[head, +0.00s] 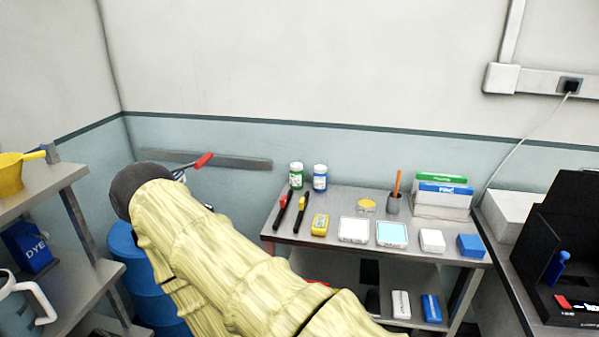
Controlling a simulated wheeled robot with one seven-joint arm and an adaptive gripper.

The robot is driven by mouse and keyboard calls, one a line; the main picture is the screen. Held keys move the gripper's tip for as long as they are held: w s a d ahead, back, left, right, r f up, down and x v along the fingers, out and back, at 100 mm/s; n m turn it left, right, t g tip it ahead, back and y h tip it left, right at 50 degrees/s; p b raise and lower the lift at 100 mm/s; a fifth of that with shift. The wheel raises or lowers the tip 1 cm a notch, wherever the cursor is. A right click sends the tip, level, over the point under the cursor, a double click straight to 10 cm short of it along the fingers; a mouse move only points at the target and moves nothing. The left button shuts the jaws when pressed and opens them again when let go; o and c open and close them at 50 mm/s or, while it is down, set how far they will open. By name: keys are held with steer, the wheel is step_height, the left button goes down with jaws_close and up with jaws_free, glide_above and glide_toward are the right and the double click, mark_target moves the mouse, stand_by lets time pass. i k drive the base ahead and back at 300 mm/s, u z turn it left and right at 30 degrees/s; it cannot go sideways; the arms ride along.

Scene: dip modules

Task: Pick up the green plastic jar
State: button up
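The green plastic jar (296,181) has a white lid and a pale label. It stands upright at the back left of the grey worktable (340,228). I make out no gripper fingers, so the gripper's place relative to the jar is hidden from me.
A pen cup (393,204) and card boxes (443,197) stand at the right back. A blue drum (126,262) and shelves (62,187) are at left. The wall is close behind.

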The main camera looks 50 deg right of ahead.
mark_target(297, 173)
steer(key=z, duration=0.55)
steer(key=i, duration=0.8)
steer(key=z, duration=0.7)
